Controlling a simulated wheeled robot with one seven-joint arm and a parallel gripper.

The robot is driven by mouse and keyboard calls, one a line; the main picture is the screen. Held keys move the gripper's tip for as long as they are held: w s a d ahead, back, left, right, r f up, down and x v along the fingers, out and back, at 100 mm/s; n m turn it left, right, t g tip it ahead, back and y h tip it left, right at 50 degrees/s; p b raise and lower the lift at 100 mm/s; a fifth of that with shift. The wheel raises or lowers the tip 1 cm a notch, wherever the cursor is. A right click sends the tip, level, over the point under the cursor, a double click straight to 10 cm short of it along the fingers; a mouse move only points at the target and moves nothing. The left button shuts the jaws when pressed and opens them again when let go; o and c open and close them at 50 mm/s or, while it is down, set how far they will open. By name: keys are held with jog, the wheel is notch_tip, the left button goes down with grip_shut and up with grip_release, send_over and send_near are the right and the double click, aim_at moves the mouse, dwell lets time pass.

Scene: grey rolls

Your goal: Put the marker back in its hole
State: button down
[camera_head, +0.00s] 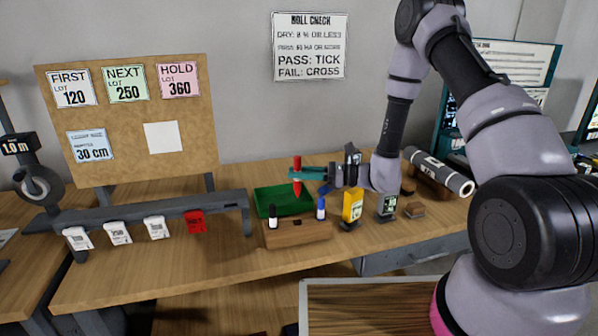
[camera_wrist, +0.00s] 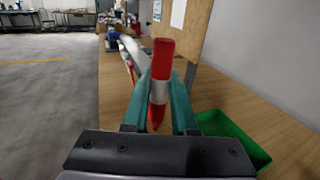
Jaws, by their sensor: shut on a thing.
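My gripper (camera_head: 300,174) is shut on the red marker (camera_head: 297,167). The marker is held upright, with its lower end above the wooden block and the green tray. In the wrist view the red marker (camera_wrist: 160,85) with a pale band stands between the teal fingers (camera_wrist: 160,100). The wooden block (camera_head: 298,236) on the table holds a black marker (camera_head: 273,216) at its left and a blue marker (camera_head: 321,208) at its right. A small dark spot, perhaps a hole, shows between them. The held marker is apart from the block.
The green tray (camera_head: 268,197) lies behind the block and also shows in the wrist view (camera_wrist: 240,145). A yellow device (camera_head: 352,206), a grey meter (camera_head: 387,204) and a grey roll (camera_head: 438,172) stand to the right. A rail with tags (camera_head: 150,207) is at left.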

jog(key=shift+m+t, duration=0.4)
jog(key=shift+t, duration=0.3)
jog(key=shift+f, duration=3.75)
jog(key=shift+f, duration=0.7)
jog(key=shift+r, duration=0.2)
dwell(2.2)
jog(key=shift+r, duration=0.15)
